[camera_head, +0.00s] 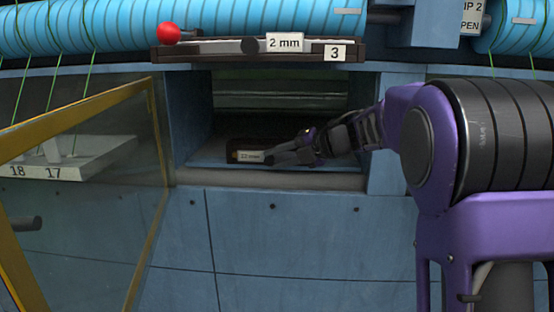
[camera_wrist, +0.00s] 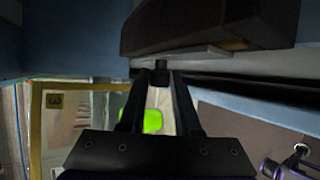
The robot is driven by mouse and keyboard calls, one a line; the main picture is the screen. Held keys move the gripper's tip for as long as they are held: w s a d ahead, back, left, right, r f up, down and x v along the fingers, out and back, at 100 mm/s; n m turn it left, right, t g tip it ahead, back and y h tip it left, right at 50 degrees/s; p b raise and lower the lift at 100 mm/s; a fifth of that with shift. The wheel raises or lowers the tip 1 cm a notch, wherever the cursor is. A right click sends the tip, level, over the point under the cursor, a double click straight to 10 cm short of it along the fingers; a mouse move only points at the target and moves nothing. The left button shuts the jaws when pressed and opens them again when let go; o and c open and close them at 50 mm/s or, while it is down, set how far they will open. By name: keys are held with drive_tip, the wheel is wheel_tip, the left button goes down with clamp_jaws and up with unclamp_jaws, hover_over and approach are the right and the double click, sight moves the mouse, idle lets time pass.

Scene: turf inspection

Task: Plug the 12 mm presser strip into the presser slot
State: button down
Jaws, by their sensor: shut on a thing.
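My gripper (camera_head: 277,156) reaches from the right into a recess in the blue machine. In the wrist view its two dark fingers (camera_wrist: 161,77) are closed on a small dark knob. A dark bar (camera_wrist: 185,25) lies just beyond the fingertips there. In the head view a brown block with a white label (camera_head: 250,156), seemingly reading 12 mm, is at the fingertips; I take it for the presser strip. Its far end is in shadow. I cannot make out the presser slot or whether the strip is in it.
A dark bar with a red ball (camera_head: 168,33) and labels 2 mm and 3 (camera_head: 335,52) runs above the recess. A yellow-framed clear door (camera_head: 83,103) stands open at left, before a white tray (camera_head: 75,165) marked 18 and 17. The recess side walls are close.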

drive_tip(key=shift+w, duration=0.1)
drive_tip(key=c, duration=0.5)
unclamp_jaws()
drive_tip(key=v, duration=0.7)
drive_tip(key=shift+d+r, duration=0.1)
drive_tip(key=shift+d, duration=0.15)
